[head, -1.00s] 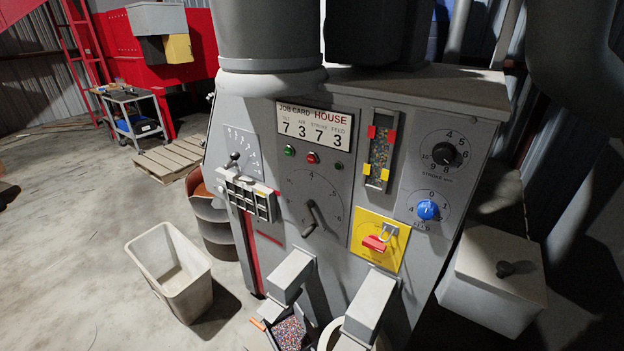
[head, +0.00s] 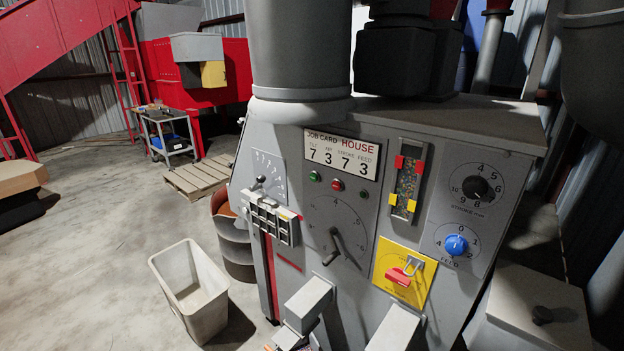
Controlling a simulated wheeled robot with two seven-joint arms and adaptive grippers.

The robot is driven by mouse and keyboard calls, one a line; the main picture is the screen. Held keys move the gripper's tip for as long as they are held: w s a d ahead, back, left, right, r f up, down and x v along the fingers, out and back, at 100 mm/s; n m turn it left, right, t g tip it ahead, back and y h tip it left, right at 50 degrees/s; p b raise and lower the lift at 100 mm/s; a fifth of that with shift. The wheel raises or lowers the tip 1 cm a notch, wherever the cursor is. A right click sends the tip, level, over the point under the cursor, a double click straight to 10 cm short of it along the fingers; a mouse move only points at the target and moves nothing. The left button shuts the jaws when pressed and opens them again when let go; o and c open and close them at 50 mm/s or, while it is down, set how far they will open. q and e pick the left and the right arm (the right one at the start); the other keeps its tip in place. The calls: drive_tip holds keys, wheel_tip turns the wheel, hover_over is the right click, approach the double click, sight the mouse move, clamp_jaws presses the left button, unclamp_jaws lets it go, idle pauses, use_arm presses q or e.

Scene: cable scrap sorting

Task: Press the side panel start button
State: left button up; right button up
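The grey machine (head: 300,225) fills the middle and right of the head view. Under its job card sign (head: 341,154), which reads HOUSE 7 3 7 3, sit a green button (head: 315,176), a red button (head: 337,185) and a small, dark green round part (head: 364,193). No label shows which one is the start button. A lever dial (head: 336,243) is below them. Neither of my grippers is in view.
The front panel also has a stroke knob (head: 475,187), a blue feed knob (head: 456,244) and a slider bank (head: 271,220). Two grey chutes jut out at the bottom. A white bin (head: 190,291) stands at the lower left. A pallet (head: 201,177) and cart (head: 168,135) lie behind.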

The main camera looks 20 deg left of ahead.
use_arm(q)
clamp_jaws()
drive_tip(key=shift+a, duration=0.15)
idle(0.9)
